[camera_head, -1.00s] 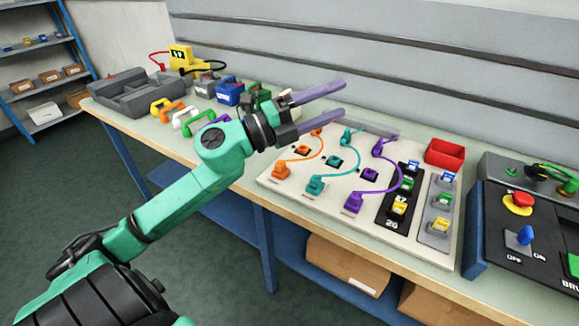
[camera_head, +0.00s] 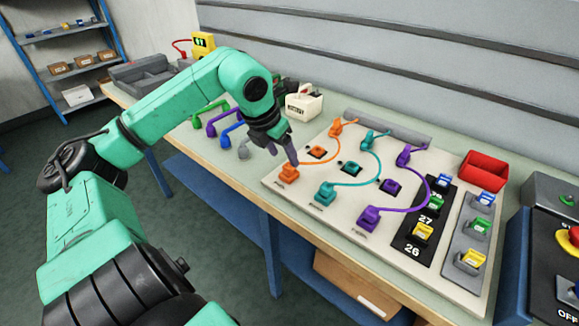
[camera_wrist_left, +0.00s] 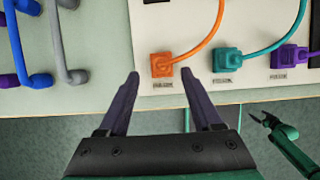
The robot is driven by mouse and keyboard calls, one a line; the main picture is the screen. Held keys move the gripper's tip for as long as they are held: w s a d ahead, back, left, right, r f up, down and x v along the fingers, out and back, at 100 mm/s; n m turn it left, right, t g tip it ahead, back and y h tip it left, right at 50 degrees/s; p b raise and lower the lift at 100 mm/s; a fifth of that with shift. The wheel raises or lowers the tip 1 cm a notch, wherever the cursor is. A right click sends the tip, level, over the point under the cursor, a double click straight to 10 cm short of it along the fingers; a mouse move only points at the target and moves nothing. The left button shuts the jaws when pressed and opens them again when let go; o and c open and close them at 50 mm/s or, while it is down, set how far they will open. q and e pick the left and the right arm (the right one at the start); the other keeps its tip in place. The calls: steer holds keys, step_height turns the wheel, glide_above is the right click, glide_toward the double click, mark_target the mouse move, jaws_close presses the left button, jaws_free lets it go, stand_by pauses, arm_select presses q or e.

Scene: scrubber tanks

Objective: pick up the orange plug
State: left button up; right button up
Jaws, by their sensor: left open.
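The orange plug (camera_head: 289,173) stands at the front left corner of the cream board (camera_head: 330,215), with an orange cord curving to another orange end (camera_head: 336,128) at the back. My left gripper (camera_head: 285,157) is just above and behind the plug in the head view, fingers pointing down. In the left wrist view the orange plug (camera_wrist_left: 161,65) lies between and just beyond the open, empty fingertips (camera_wrist_left: 160,76); I cannot tell whether they touch it. What looks like my right gripper (camera_wrist_left: 270,120) is small at the right edge of the wrist view.
A teal plug (camera_head: 325,193) and a purple plug (camera_head: 370,217) stand in the same front row with their cords. Coloured handles (camera_head: 228,138) lie left of the board. A red bin (camera_head: 484,171) stands at the back right. The bench's front edge is close by.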

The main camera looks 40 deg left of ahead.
arm_select(q)
steer(key=p+x, duration=0.1)
steer(key=x, duration=0.3)
steer(key=shift+f, duration=0.25)
jaws_close()
step_height(320, 180, up, 19)
steer(key=b, duration=0.4)
glide_above(289, 165)
steer(key=f, duration=0.5)
steer(key=shift+s+f, duration=0.2)
steer(key=shift+s, duration=0.1)
